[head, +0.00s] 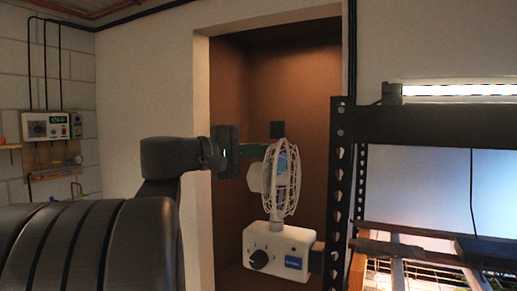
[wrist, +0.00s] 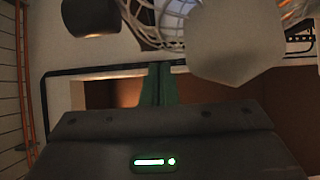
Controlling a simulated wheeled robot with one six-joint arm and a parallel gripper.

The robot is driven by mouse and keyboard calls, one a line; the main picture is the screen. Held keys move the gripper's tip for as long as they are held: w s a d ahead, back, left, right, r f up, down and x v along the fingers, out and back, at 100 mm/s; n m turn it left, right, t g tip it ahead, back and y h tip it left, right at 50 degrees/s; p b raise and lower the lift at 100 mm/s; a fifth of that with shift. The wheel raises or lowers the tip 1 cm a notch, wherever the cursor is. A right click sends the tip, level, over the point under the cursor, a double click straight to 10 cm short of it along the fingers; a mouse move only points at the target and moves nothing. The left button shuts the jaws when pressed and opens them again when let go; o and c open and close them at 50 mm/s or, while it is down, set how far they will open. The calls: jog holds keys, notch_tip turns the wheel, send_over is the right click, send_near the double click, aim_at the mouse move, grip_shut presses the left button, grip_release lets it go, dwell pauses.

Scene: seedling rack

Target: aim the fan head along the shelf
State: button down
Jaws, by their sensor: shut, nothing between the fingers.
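The fan stands at the left end of the shelf, beside the black rack post. Its white caged head (head: 292,182) sits on a white base box (head: 291,240) with a black knob (head: 258,260). The cage is seen nearly edge-on, with its motor housing on the left side. My gripper (head: 264,150) reaches in from the left, its green fingers at the upper left of the fan head. In the wrist view, my gripper (wrist: 160,68) is shut and empty. The pale motor housing (wrist: 238,42) is right of the fingertips, and the cage (wrist: 160,18) is above. Contact cannot be told.
The perforated rack post (head: 340,190) stands just right of the fan. A lit lamp (head: 460,89) is on the upper shelf beam (head: 440,124). A brown recess (head: 240,90) lies behind the fan. A control box (head: 45,125) hangs on the far left wall.

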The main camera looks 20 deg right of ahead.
jog(key=shift+d, duration=0.1)
dwell(0.3)
jog(key=shift+s+d+m+g, duration=0.2)
jog(key=shift+d+m+g, duration=0.3)
jog(key=shift+d+g, duration=0.15)
jog(key=shift+w+g, duration=0.1)
jog(key=shift+g, duration=0.15)
